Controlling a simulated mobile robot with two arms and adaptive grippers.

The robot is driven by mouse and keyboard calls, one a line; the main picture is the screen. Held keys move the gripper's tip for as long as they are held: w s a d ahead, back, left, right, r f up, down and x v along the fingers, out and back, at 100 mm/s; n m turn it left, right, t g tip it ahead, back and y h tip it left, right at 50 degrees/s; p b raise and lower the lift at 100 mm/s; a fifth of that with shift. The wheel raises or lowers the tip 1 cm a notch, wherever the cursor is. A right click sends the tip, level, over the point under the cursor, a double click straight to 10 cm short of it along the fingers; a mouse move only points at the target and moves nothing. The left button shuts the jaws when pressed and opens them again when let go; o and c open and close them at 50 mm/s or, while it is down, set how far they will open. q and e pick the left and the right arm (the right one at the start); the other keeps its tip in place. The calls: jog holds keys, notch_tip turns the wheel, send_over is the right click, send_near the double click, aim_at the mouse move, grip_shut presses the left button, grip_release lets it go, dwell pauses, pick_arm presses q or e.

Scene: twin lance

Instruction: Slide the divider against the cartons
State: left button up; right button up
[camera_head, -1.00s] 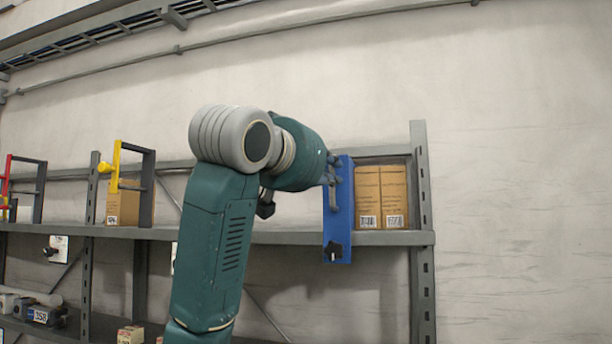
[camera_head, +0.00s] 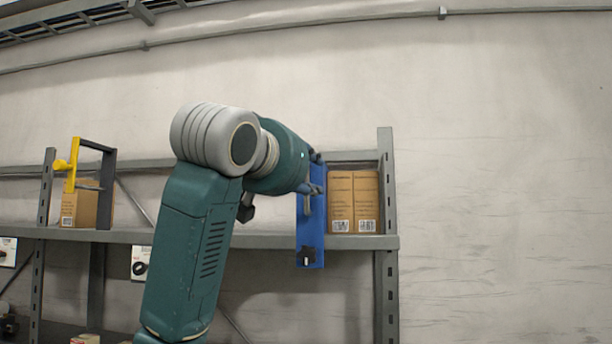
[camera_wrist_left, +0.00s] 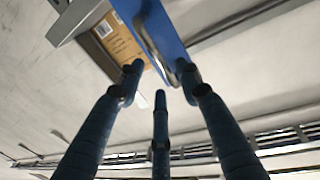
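The blue divider (camera_head: 312,228) stands upright on the shelf at its right end, with a dark star-shaped knob at its lower front and a grey handle on its face. Two brown cartons (camera_head: 353,200) stand side by side just right of it; the divider's edge meets or overlaps the left carton in the picture, so I cannot tell if they touch. My left gripper (camera_head: 313,180) is at the divider's handle side. In the left wrist view, its fingers (camera_wrist_left: 160,75) are spread near the handle of the divider (camera_wrist_left: 165,28), with gaps between the tips. My right gripper is out of view.
A grey shelf upright (camera_head: 386,240) stands right of the cartons. Further left on the shelf are a yellow-and-dark divider (camera_head: 73,165) and a brown carton (camera_head: 85,206). The shelf between there and my left arm looks clear.

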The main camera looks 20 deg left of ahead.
pick_arm(q)
jog(key=s, duration=1.2)
jog(key=shift+d, duration=0.15)
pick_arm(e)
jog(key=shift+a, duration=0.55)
pick_arm(q)
jog(key=shift+d, duration=0.15)
